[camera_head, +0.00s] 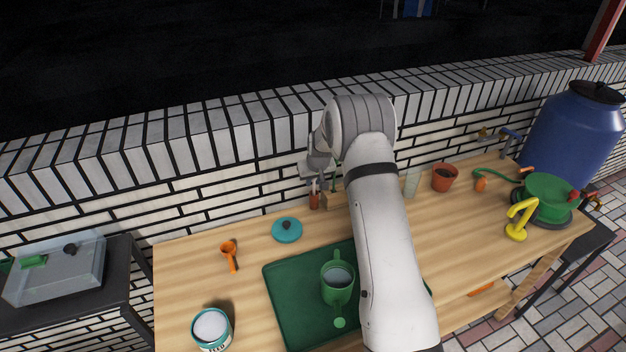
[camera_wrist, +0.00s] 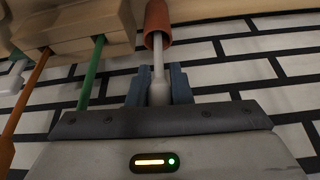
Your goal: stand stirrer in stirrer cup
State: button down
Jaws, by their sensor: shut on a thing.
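My gripper (camera_wrist: 158,88) is shut on a slim pale grey stirrer (camera_wrist: 159,72) in the wrist view. The stirrer's far end reaches into the dark mouth of a narrow red-orange cup (camera_wrist: 157,17), which appears to be the stirrer cup. How deep the end sits is hidden by the rim. In the head view the cup (camera_head: 314,200) stands at the table's back edge, with my gripper (camera_head: 314,181) just above it. The stirrer is too small to make out clearly there.
A wooden block (camera_wrist: 75,33) with a green stick (camera_wrist: 91,75) and an orange stick (camera_wrist: 28,95) is beside the cup. A brick wall (camera_head: 240,165) rises close behind.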

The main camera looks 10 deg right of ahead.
jog(key=shift+f, duration=0.25)
jog(key=c, duration=1.3)
grip_release()
jog(key=shift+r, duration=0.1)
jog(key=s+a+f+b+v, duration=0.1)
jog(key=s+v, duration=0.1)
jog(key=v, duration=0.9)
jog(key=s+f+b+v, duration=0.1)
jog(key=s+v, duration=0.2)
jog(key=v, duration=0.8)
jog(key=s+r, duration=0.2)
jog(key=s, duration=1.4)
jog(key=s+r+m+g, duration=0.1)
jog(key=s+r, duration=0.2)
jog(key=s, duration=1.4)
jog(key=shift+h, duration=0.3)
jog(key=shift+d, duration=0.1)
